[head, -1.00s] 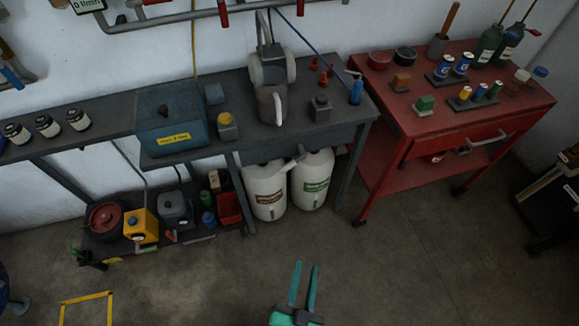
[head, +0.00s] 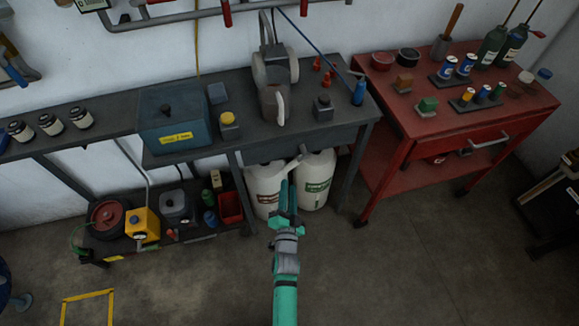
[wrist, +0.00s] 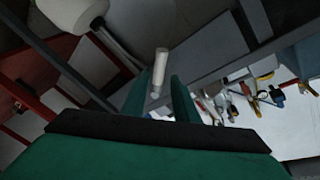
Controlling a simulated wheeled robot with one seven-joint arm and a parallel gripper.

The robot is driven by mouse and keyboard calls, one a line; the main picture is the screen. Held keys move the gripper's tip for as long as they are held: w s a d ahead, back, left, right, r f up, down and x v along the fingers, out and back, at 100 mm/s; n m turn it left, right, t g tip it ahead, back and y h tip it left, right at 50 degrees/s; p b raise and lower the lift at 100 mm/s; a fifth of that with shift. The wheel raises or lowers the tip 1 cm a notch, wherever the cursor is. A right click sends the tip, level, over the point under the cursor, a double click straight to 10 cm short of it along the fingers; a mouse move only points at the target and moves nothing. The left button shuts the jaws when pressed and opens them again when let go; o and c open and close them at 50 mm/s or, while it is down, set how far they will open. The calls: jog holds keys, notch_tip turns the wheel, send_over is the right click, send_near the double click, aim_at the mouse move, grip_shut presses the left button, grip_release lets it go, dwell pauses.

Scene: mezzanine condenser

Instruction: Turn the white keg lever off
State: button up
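Two white kegs stand under the grey bench: one with a brown label (head: 263,184) and one with a green label (head: 318,184). A white lever (head: 291,164) sticks up at the top between them. My gripper (head: 288,184) is in front of the kegs, just below the lever in the head view, and partly covers the brown-label keg. In the wrist view the white lever (wrist: 160,68) shows between the two dark green fingers (wrist: 160,97), which are apart. I see no clear contact with it. Its base is partly hidden.
The grey bench (head: 330,139) overhangs the kegs, with a leg (head: 350,180) to their right. A red bin (head: 230,207) and a yellow container (head: 143,224) sit at left on the low shelf. A red cart (head: 400,165) stands at right. The floor in front is clear.

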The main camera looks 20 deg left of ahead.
aim_at(289, 170)
jog(key=x, duration=1)
grip_shut()
